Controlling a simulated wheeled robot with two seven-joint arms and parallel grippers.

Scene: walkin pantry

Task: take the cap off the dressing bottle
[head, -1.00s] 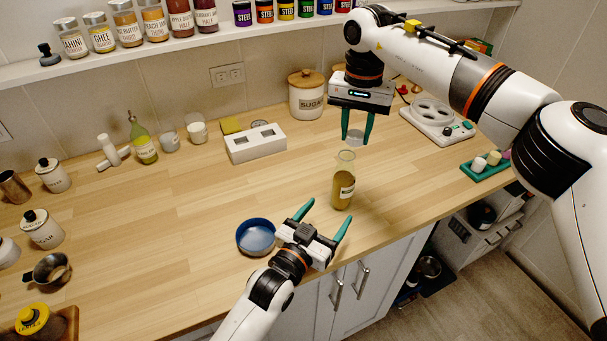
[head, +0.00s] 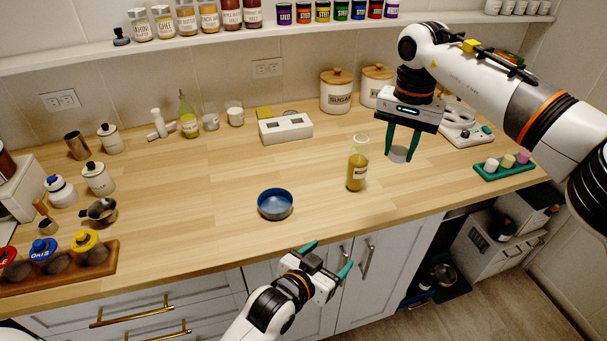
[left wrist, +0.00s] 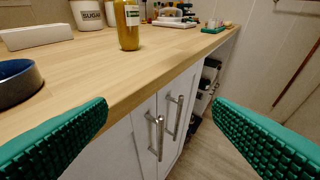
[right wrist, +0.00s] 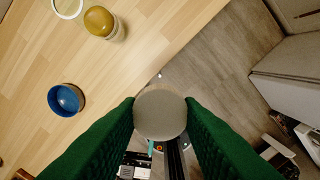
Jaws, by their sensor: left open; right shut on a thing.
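The dressing bottle (head: 357,172) stands upright on the wooden counter, filled with yellow-brown dressing, its clear top open. It also shows in the left wrist view (left wrist: 127,27) and from above in the right wrist view (right wrist: 102,24). My right gripper (head: 402,158) is shut on the cap (right wrist: 160,114), a pale grey round piece. It holds the cap in the air to the right of the bottle, apart from it. My left gripper (head: 330,262) is open and empty, in front of the counter's front edge and away from the bottle.
A blue bowl (head: 275,204) sits left of the bottle. Behind are a white block (head: 285,128) with openings and a sugar canister (head: 338,92). A green tray (head: 505,166) with small pieces lies at the right. The counter's middle is clear.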

